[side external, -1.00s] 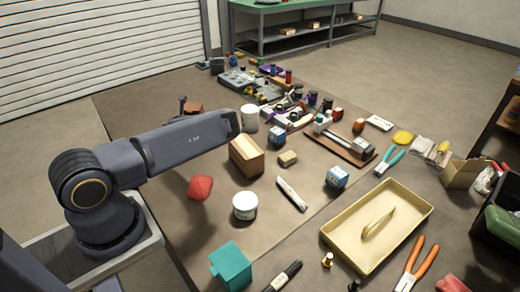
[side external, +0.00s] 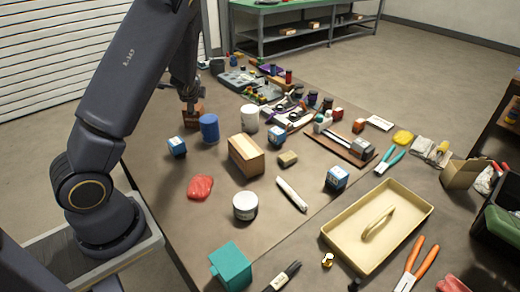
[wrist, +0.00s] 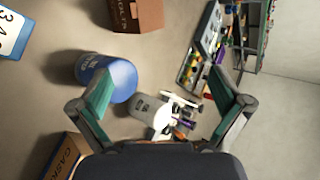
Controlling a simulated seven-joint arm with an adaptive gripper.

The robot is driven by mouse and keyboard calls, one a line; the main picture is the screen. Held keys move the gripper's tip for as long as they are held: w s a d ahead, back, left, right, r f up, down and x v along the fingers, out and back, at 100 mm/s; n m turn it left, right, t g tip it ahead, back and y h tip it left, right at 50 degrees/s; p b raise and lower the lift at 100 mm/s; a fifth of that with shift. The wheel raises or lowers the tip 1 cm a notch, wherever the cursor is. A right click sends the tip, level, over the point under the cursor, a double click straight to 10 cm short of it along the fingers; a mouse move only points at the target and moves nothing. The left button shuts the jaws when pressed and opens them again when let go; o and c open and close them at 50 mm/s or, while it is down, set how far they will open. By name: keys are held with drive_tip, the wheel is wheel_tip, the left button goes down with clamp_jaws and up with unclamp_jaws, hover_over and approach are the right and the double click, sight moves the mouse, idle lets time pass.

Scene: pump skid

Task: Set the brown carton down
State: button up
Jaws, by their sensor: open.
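A small reddish-brown carton (side external: 193,117) rests on the table at the back left in the side view. A brown carton with printed letters, probably the same one, shows at the top of the wrist view (wrist: 138,14). My gripper (side external: 188,93) appears just above or behind it in the side view; I cannot tell whether they touch. In the wrist view my gripper (wrist: 158,88) has its fingers wide apart with nothing held between them. A larger tan carton (side external: 246,157) stands mid-table; a lettered box corner (wrist: 62,158) shows at lower left in the wrist view.
A blue can (side external: 209,128), a blue box (side external: 177,147) and a white can (side external: 249,118) stand close by. A red lump (side external: 200,187) and a white tub (side external: 245,206) lie nearer. A cream tray (side external: 335,238) is at right. Bare table shows between them.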

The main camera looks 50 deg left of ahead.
drive_tip(key=s+d+r+n+h, duration=0.1)
drive_tip(key=d+r+n+h, duration=0.1)
drive_tip(key=d+r, duration=0.35)
drive_tip(key=s+d+r+n+t+h, duration=0.1)
drive_tip(key=d+r+n+h, duration=0.1)
drive_tip(key=d, duration=0.7)
drive_tip(key=s+d+r+n+h, duration=0.1)
drive_tip(key=d+r+n+h, duration=0.15)
drive_tip(key=d, duration=0.45)
drive_tip(key=s+d+r+n+h, duration=0.1)
drive_tip(key=s+d+r, duration=0.2)
drive_tip(key=s+d, duration=0.4)
drive_tip(key=s+d+r+n+h, duration=0.1)
drive_tip(key=s+d+r, duration=0.2)
drive_tip(key=s+d, duration=0.4)
drive_tip(key=shift+s+d+r+g, duration=0.2)
drive_tip(key=shift+s+r+g, duration=0.05)
drive_tip(key=shift+s+g, duration=0.15)
